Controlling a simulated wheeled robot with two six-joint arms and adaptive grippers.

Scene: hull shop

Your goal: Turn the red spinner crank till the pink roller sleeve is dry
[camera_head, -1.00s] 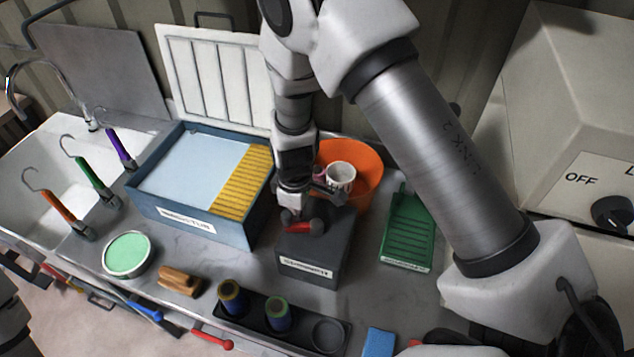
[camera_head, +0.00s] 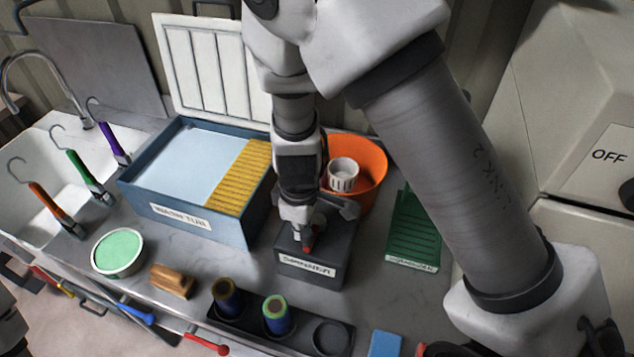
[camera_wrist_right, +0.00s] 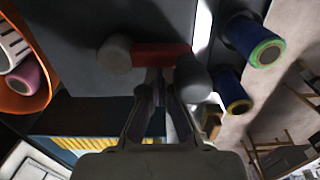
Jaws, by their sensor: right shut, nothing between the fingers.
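The dark grey spinner box (camera_head: 312,267) stands on the counter with the red crank (camera_head: 308,247) on its top. In the right wrist view the red crank (camera_wrist_right: 160,54) lies between two grey knobs. My right gripper (camera_head: 303,228) is over the box; its closed fingertips (camera_wrist_right: 160,80) are at the crank, with nothing between them. Whether they touch it I cannot tell. The pink roller sleeve (camera_wrist_right: 25,78) is by the white slotted basket (camera_wrist_right: 14,45) in the orange bowl (camera_wrist_right: 38,97). In the head view the sleeve is hidden. My left gripper is out of view.
The blue water tub (camera_head: 190,223) is left of the spinner box, the green ribbed tray (camera_head: 413,235) right. In front are a black holder (camera_head: 250,332) with two sleeves, a wooden block (camera_head: 172,281) and a green-filled tin (camera_head: 118,252). A sink (camera_head: 40,150) is far left.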

